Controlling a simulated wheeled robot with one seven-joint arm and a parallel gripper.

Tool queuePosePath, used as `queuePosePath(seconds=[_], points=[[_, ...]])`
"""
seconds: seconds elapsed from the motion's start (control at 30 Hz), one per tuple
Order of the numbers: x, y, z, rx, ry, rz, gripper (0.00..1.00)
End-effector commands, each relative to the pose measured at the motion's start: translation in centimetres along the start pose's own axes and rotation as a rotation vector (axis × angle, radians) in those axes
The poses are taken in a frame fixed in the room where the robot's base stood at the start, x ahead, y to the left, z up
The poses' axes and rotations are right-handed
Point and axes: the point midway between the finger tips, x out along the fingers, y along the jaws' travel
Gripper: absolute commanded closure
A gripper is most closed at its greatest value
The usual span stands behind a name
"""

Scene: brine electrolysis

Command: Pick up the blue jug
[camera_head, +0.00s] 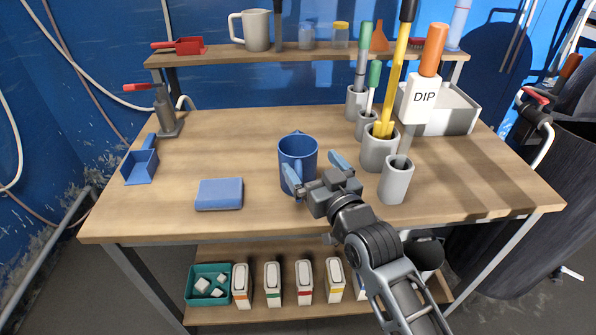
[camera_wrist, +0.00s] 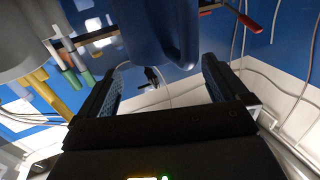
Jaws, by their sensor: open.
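The blue jug (camera_head: 298,151) stands upright on the wooden bench, near the middle. My gripper (camera_head: 316,170) is open at the jug's near right side, with its two blue-padded fingers apart. In the head view the left finger overlaps the jug's near side, so contact is unclear there. In the wrist view the jug (camera_wrist: 147,25) fills the upper middle, just beyond the open gripper (camera_wrist: 160,78). Part of the jug, apparently its handle, faces the gap between the fingers. Nothing is held. The jug's lower near side is partly hidden by my gripper.
A blue block (camera_head: 219,194) and a blue scoop (camera_head: 140,166) lie to the left. Grey holders with tools, including a grey cup (camera_head: 396,180) and a DIP-labelled tool (camera_head: 423,97), stand close on the right. A shelf (camera_head: 300,57) runs behind. The bench between block and jug is clear.

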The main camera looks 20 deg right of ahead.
Motion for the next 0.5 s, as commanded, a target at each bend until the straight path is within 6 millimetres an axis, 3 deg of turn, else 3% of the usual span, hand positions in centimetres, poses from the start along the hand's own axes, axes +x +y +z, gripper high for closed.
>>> queuePosePath(seconds=[0.23, 0.5], points=[[3.6, 0.1, 0.1, 0.001, 0.003, 0.000, 0.00], [4.4, 0.2, 0.2, -0.001, 0.001, 0.000, 0.00]])
